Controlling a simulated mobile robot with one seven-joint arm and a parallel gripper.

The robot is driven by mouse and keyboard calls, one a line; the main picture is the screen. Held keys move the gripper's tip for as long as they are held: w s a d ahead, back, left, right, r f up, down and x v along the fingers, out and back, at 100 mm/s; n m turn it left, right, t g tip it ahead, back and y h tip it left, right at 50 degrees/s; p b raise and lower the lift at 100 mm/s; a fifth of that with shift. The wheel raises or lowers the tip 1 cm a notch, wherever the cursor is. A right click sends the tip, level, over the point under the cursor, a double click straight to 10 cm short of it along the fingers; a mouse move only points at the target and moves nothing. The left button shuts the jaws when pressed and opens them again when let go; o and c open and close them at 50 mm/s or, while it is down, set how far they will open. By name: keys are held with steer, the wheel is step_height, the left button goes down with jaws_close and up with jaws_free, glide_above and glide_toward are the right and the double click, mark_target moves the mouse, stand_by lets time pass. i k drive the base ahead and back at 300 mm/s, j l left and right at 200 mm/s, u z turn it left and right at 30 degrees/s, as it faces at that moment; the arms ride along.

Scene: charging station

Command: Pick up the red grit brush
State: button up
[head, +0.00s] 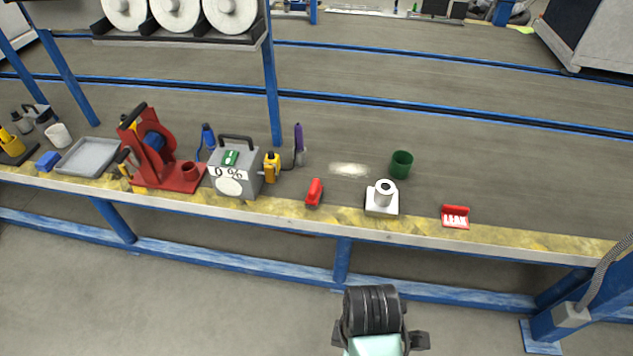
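Two small red things stand on the long bench. One is a narrow red block with a raised, handle-like top (314,192), near the front edge at the middle; it looks like the grit brush. The other is a red piece with a white, marked front (455,217), farther right; I cannot make out what it is. My gripper (380,340) is at the bottom of the head view, in front of the bench and apart from both. Its fingers are mostly hidden by my own arm, so whether it is open or shut does not show.
Left of the narrow red block stand a yellow tool (271,168), a grey case marked 0 % (234,182) and a red reel stand (170,177). Right of it are a white block with a roll (382,207) and a green cup (400,164). A blue post (271,90) rises behind.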

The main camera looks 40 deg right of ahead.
mark_target(311, 200)
steer(key=i+l, duration=1.4)
steer(key=i, duration=0.05)
